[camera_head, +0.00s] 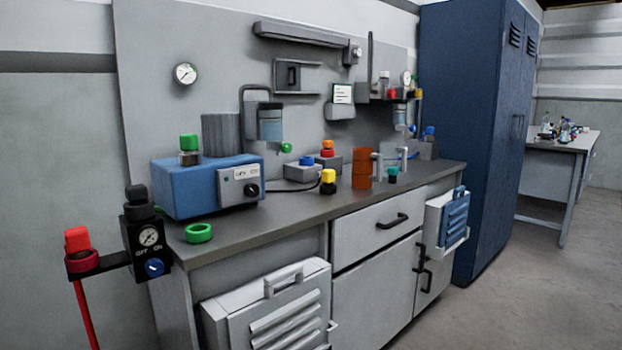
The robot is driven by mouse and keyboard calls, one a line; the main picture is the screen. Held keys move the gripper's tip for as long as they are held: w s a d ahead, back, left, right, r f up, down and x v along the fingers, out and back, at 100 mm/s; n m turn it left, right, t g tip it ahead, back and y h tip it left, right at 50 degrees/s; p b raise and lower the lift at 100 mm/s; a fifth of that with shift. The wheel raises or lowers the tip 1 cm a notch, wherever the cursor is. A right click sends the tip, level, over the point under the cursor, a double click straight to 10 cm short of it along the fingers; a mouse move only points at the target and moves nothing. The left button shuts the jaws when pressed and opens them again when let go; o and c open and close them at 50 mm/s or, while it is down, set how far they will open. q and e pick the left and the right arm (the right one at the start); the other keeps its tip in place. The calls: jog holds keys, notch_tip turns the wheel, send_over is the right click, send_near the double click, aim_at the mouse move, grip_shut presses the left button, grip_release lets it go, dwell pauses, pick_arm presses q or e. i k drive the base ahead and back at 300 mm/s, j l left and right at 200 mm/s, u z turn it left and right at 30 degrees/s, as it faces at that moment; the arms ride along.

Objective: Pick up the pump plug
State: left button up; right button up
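No label marks the pump plug. A yellow-topped plug with a dark lower part (328,182) stands on the grey worktop (290,210), and a dark cable (290,189) appears to run to it from the blue box (195,187). The blue box has a white switch panel with a black knob (252,190). Neither of my grippers is in view.
A green ring (199,233) lies near the worktop's left front edge. An orange cylinder (362,169) and a small teal-topped piece (392,175) stand right of the yellow plug. A black gauge block (147,238) stands at the left. A tall blue cabinet (470,130) borders the right.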

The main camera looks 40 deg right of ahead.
aim_at(328, 178)
jog(key=l+u, duration=0.1)
jog(key=l, duration=0.35)
jog(key=k+l, duration=0.15)
jog(key=l, duration=0.3)
jog(key=l+u, duration=0.15)
jog(key=l, duration=0.3)
jog(key=k+l+u, duration=0.1)
jog(key=l, duration=0.35)
jog(key=k+l, duration=0.2)
jog(key=l, duration=0.2)
jog(key=l+u, duration=0.05)
